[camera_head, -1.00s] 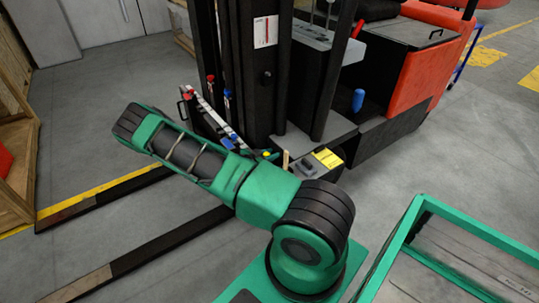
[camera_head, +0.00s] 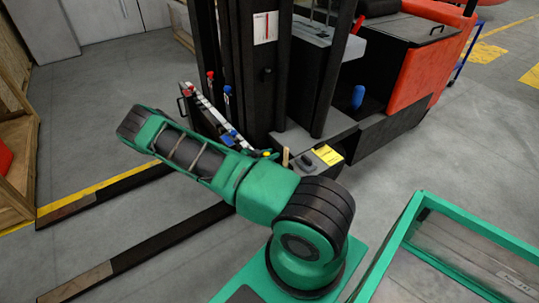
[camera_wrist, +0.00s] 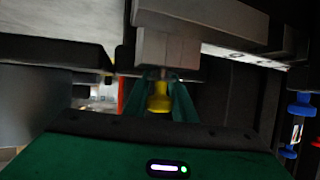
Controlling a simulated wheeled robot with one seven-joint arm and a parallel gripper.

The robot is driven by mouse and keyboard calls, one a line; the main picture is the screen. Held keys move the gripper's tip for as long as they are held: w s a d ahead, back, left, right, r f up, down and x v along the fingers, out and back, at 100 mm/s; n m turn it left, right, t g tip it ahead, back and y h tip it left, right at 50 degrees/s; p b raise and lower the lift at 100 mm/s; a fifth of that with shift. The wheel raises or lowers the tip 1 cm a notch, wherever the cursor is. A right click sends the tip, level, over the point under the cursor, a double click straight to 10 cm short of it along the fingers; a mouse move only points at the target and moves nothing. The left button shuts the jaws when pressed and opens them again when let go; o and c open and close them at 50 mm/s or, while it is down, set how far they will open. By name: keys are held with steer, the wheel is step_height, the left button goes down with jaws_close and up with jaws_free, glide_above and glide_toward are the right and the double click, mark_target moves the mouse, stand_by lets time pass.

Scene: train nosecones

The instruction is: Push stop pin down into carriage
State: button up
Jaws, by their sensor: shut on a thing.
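The yellow-knobbed stop pin (camera_wrist: 158,97) is in the middle of the wrist view. Its thin shank meets a grey metal block (camera_wrist: 165,50), which looks like part of the carriage. My gripper (camera_wrist: 164,98) has a green finger on each side of the yellow knob and is shut on it. In the head view the yellow knob (camera_head: 266,154) shows just past my arm, by the end of the fork carriage (camera_head: 211,111). My gripper is mostly hidden there behind my arm. How deep the pin sits cannot be told.
Red (camera_head: 210,75) and blue (camera_head: 227,89) knobs stand along the carriage. A blue-knobbed pin (camera_wrist: 300,108) is at the right of the wrist view. The dark mast (camera_head: 262,80) rises close behind. Two forks (camera_head: 150,255) extend left. A crate (camera_head: 15,175) stands far left.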

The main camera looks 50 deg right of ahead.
steer(key=shift+f, duration=0.5)
steer(key=o, duration=1.1)
steer(key=shift+a, duration=0.1)
steer(key=v, duration=1)
steer(key=shift+a+r, duration=0.15)
steer(key=shift+a, duration=0.15)
